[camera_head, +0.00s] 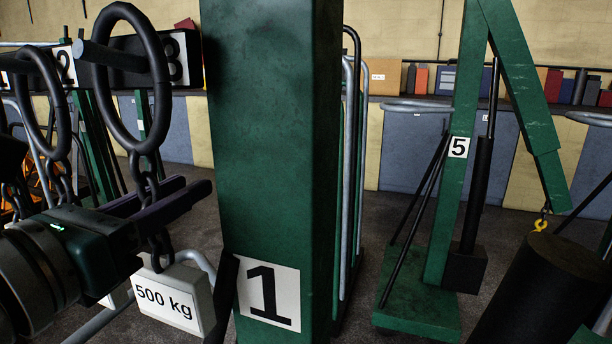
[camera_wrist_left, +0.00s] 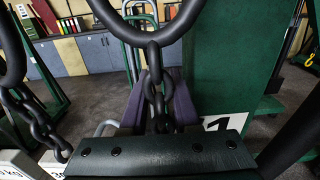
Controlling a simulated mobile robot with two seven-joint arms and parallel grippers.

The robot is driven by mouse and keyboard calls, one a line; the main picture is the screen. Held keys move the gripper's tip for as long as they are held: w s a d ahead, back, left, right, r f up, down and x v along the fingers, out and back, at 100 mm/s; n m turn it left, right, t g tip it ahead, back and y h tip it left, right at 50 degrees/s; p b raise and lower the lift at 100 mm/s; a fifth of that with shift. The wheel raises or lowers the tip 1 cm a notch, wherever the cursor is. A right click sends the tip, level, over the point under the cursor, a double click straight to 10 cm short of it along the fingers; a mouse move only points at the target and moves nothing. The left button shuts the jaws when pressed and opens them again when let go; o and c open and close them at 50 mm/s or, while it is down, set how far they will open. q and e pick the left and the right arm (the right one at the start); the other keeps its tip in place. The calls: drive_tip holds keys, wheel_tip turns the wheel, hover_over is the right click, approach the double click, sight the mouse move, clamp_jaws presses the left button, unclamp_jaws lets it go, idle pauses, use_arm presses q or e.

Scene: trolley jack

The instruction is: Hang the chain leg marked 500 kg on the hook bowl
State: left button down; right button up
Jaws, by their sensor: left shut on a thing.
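The chain leg marked 500 kg is a dark chain under a large black ring (camera_head: 165,80), with a white tag (camera_head: 175,300) reading "500 kg" low beside it. My left gripper (camera_head: 165,200) is shut on the chain just below the ring. In the left wrist view the chain (camera_wrist_left: 154,100) runs between the purple-grey fingers (camera_wrist_left: 155,95). The ring stands upright around a dark peg (camera_head: 100,52) in the head view; I cannot tell whether it touches the peg. My right gripper is not in view.
A second black ring (camera_head: 55,110) with chain hangs at the left. A thick green column (camera_head: 275,150) with a "1" plate (camera_head: 268,294) stands close right of the gripper. Farther right is green crane 5 (camera_head: 452,190) with a yellow hook (camera_head: 541,222) and a dark cylinder (camera_head: 545,290).

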use_arm(q)
drive_tip(key=shift+s+r, duration=0.1)
drive_tip(key=shift+v, duration=3.4)
